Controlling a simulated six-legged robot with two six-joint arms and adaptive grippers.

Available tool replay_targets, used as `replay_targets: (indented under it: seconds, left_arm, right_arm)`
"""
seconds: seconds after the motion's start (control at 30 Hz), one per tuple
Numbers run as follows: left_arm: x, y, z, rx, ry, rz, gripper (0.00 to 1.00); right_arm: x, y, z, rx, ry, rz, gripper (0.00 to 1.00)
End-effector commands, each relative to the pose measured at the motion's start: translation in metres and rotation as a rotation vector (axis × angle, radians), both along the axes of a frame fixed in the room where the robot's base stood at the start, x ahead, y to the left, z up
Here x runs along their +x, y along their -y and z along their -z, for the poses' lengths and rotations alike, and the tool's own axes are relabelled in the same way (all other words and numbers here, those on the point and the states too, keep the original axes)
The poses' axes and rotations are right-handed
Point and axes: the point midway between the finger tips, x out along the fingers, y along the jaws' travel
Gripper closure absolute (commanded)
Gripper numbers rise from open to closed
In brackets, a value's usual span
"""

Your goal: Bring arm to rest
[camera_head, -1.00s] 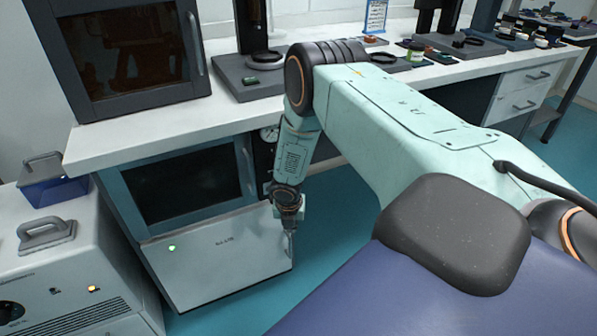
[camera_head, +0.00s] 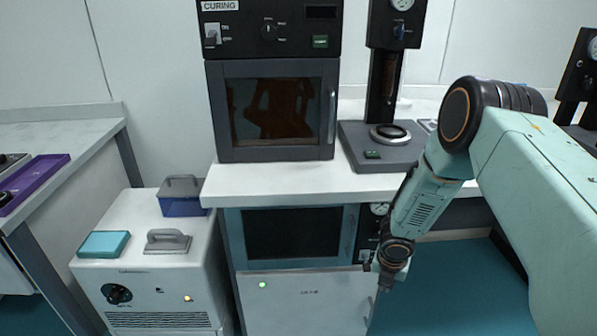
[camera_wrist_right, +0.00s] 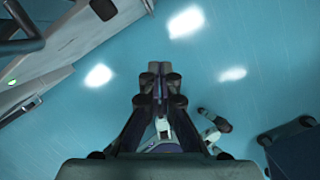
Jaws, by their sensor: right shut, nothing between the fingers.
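My right arm comes in from the right in the head view, bent at the elbow with its forearm hanging down. My right gripper (camera_head: 385,283) hangs in front of the bench, close to the light lower cabinet front. In the right wrist view my right gripper (camera_wrist_right: 160,75) is shut and empty, its fingers together above the blue floor (camera_wrist_right: 225,50). My left gripper is not in view.
A curing oven (camera_head: 230,110) and a press stand (camera_head: 350,150) sit on the white bench (camera_head: 270,185). A white floor unit (camera_head: 125,225) with a blue box (camera_head: 181,207) stands at left. Open floor (camera_head: 455,285) lies right of the gripper.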

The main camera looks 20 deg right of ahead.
Motion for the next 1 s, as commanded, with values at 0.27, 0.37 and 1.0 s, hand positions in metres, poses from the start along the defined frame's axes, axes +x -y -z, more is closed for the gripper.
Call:
replay_targets:
  seconds: [0.27,0.37,1.0]
  left_arm:
    - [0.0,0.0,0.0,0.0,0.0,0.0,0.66]
    - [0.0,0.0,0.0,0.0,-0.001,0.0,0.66]
    - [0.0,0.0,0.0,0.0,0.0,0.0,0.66]
  right_arm:
    - [0.003,-0.014,0.002,0.097,0.055,0.189,1.0]
    - [-0.014,-0.052,0.01,0.28,0.072,0.499,1.0]
    - [-0.244,-0.185,0.006,0.44,0.109,2.35,1.0]
